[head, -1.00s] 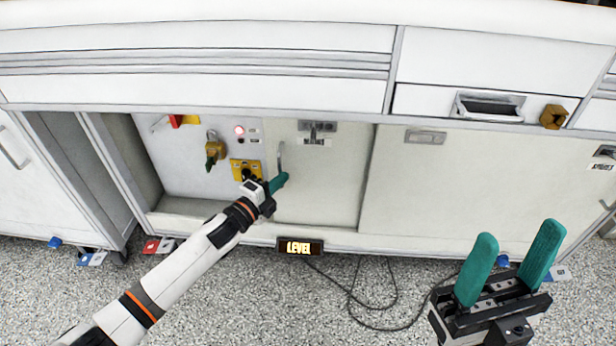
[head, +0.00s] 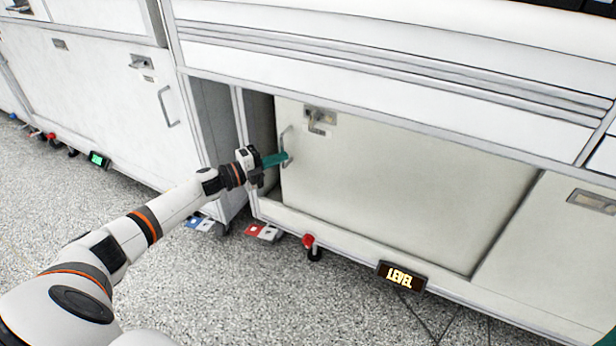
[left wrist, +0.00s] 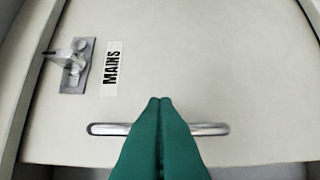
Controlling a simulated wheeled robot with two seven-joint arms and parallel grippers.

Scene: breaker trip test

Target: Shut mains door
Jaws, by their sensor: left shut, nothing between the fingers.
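The pale mains door (head: 400,185) covers most of the cabinet opening, with a narrow dark gap along its left edge. It also fills the left wrist view (left wrist: 220,80), where the MAINS label (left wrist: 112,68) and a metal latch (left wrist: 75,65) show. The latch is also in the head view (head: 320,120), near the door's upper left corner. My left gripper (head: 282,158) is shut and empty at the door's bar handle (head: 285,140). In the left wrist view its fingers (left wrist: 160,102) cross the handle (left wrist: 105,129); contact is unclear. Only a teal sliver of my right gripper shows at the bottom right corner.
A lit LEVEL display (head: 400,276) sits on the lower rail. A red-topped knob (head: 310,246) and a red and white pedal (head: 264,232) are near the floor. A neighbouring cabinet (head: 110,100) stands at left. The speckled floor in front is clear.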

